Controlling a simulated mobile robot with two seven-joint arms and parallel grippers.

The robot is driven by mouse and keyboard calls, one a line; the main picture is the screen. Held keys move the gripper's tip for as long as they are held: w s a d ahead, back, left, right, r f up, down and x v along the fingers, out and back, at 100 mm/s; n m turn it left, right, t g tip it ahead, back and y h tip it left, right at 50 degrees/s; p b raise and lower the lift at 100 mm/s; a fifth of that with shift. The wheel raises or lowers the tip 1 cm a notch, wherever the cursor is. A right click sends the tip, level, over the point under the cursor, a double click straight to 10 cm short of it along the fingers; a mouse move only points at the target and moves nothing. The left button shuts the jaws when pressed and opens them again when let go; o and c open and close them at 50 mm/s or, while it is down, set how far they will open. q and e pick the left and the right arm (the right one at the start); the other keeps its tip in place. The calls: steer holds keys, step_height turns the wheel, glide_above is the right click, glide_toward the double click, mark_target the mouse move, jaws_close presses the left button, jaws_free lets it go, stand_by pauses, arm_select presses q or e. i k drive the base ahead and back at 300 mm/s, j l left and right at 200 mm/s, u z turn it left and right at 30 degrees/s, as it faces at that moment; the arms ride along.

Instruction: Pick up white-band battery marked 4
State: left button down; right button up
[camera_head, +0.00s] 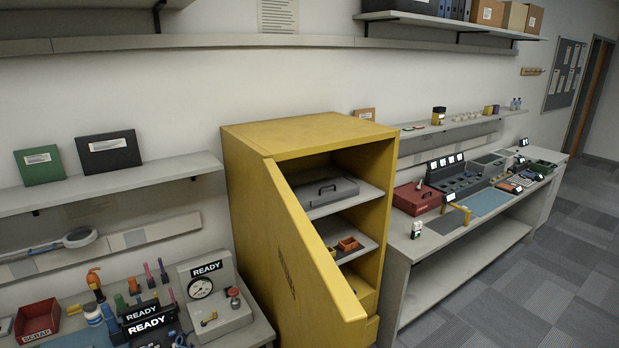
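I cannot make out a white-band battery marked 4 in this view. A dark charger-like unit (462,181) with several small white labels stands on the right bench, too small to read. Neither of my grippers is in view.
The cabinet's open door (306,265) juts forward. A red case (417,199) and a blue mat (487,202) are on the right bench. The left bench holds a red SCRAP bin (38,318) and a gauge unit (214,298) marked READY. Carpeted floor (520,290) is clear at right.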

mark_target(417, 227)
steer(key=i+l+u, duration=0.1)
steer(key=i+l, duration=0.35)
steer(key=i+l+u, duration=0.1)
steer(key=i+l, duration=0.3)
steer(key=i+l+u, duration=0.1)
steer(key=i+l, duration=0.3)
steer(key=l, duration=0.15)
steer(key=i+l+u, duration=0.1)
steer(key=i+l, duration=0.5)
steer(key=l, duration=0.15)
steer(key=i+l+u, duration=0.15)
steer(key=l, duration=0.2)
steer(key=i+l, duration=0.2)
steer(key=l, duration=0.2)
steer(key=i+l+u, duration=0.1)
steer(key=l, duration=0.3)
steer(key=i+l, duration=0.25)
steer(key=l, duration=0.15)
steer(key=i+l+u, duration=0.15)
steer(key=l, duration=0.25)
steer(key=i+l, duration=0.2)
steer(key=l, duration=0.2)
steer(key=i+l+u, duration=0.1)
steer(key=l, duration=0.3)
